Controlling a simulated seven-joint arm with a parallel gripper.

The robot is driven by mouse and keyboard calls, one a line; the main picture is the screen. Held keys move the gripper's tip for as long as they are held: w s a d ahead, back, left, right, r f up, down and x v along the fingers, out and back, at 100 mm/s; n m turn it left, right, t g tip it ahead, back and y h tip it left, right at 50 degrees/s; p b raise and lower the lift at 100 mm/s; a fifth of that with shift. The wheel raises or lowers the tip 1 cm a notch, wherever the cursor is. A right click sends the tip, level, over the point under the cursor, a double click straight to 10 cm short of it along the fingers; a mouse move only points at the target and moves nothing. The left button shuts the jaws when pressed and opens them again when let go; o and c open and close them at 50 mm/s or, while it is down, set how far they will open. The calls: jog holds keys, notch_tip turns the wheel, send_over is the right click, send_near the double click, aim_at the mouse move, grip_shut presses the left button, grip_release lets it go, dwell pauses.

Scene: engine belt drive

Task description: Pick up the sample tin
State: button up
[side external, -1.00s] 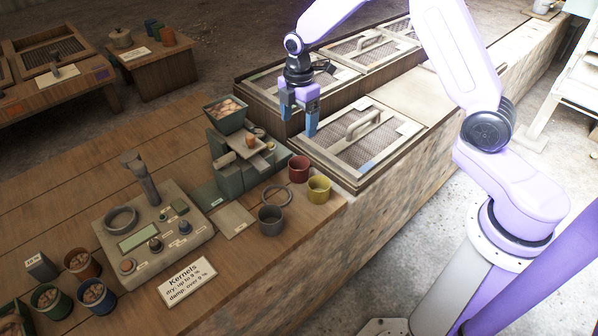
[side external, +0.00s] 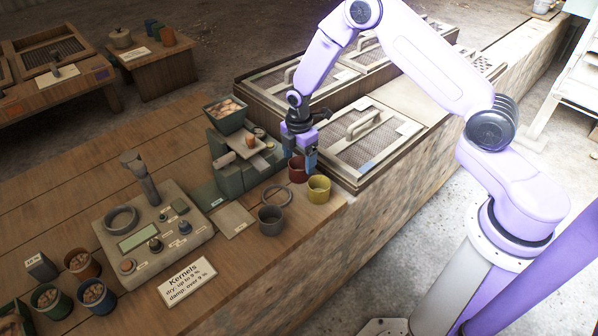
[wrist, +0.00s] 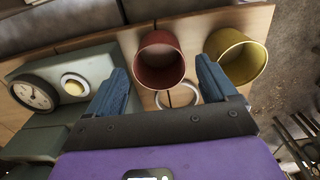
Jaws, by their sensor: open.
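Three small tins stand at the right end of the wooden bench: a red tin (side external: 297,174), a yellow tin (side external: 318,191) and a grey tin (side external: 271,222). I cannot tell which one the task calls the sample tin. My gripper (side external: 301,158) is open and points down just above the red tin. In the wrist view, the open-topped, empty-looking red tin (wrist: 160,62) shows between and beyond the blue fingertips of my gripper (wrist: 162,76). The yellow tin (wrist: 236,58) is just right of the right finger. The grey tin is not visible there.
A pale ring (side external: 276,197) lies between the tins. A green machine with a hopper (side external: 227,113) stands close to the left of my gripper. A mesh-topped tray (side external: 365,142) with a handle is close on the right. A control panel (side external: 152,231) sits further left.

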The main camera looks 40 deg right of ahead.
aim_at(299, 164)
jog(key=shift+f, duration=1.6)
jog(key=c, duration=1)
jog(key=shift+c, duration=0.3)
jog(key=shift+r, duration=0.1)
